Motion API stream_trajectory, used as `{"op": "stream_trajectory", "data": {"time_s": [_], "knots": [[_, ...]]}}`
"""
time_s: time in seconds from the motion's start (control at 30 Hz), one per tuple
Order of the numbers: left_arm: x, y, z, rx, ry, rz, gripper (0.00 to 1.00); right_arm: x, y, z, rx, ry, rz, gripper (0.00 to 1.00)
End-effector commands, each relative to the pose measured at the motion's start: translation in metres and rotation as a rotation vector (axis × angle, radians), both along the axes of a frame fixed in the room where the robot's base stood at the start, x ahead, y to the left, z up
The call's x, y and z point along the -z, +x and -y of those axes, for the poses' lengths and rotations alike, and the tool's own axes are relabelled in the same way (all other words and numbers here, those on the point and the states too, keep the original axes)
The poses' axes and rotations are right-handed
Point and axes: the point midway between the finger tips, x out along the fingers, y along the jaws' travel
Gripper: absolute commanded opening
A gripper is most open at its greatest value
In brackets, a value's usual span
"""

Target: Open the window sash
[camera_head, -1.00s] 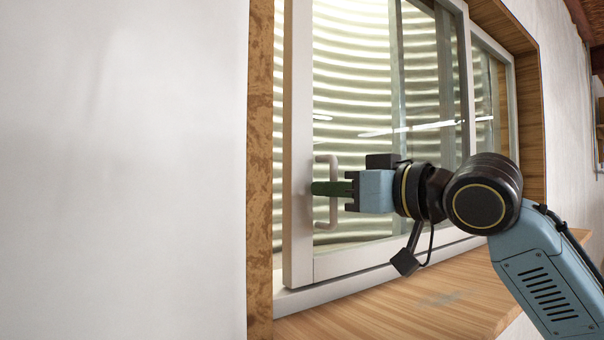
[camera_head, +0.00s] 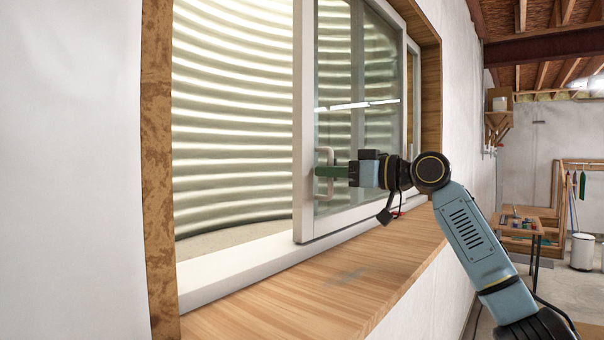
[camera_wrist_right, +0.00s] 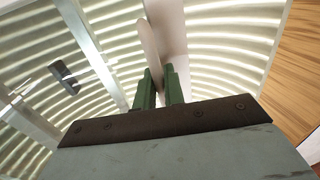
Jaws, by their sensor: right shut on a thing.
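The window sash (camera_head: 305,120) is a white-framed glass panel set well to the right of the frame's left side, with a wide open gap to its left. A pale vertical handle (camera_head: 329,155) stands on the sash's left stile. My right gripper (camera_head: 325,171) reaches in from the right, its green fingers at the handle. In the right wrist view the two green fingers (camera_wrist_right: 159,88) are closed around the pale handle (camera_wrist_right: 152,45). My left gripper is not in view.
A wooden sill (camera_head: 320,285) runs below the window. Corrugated metal (camera_head: 230,120) shows through the opening. White wall (camera_head: 70,170) lies to the left. At the far right stand a workbench (camera_head: 520,222) and a white bin (camera_head: 582,250).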

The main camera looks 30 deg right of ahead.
Motion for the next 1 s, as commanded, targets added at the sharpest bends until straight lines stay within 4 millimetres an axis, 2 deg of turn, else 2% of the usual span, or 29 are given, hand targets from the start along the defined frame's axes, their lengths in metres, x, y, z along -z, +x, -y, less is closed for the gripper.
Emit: {"op": "stream_trajectory", "data": {"time_s": [0.33, 0.37, 0.4, 0.47, 0.5, 0.8, 1.0], "knots": [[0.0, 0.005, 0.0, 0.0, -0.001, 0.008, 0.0, -0.001, 0.0, 0.003, 0.003, 0.0, 0.001, 0.0], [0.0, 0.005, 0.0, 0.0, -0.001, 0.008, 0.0, -0.001, 0.0, 0.002, 0.003, 0.0, 0.001, 0.12], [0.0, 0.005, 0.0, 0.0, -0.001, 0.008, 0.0, -0.001, 0.0, 0.002, 0.002, 0.0, 0.001, 0.17], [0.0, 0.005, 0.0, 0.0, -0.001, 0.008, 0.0, -0.001, 0.0, 0.002, 0.002, 0.0, 0.0, 0.25], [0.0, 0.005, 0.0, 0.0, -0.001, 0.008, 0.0, 0.0, 0.0, 0.002, 0.002, 0.0, 0.0, 0.26], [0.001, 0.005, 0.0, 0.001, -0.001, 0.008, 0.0, 0.0, -0.002, 0.003, 0.001, 0.0, -0.001, 0.26], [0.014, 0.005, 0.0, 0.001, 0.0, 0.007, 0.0, 0.003, -0.026, 0.016, 0.004, -0.003, -0.001, 0.26]]}}
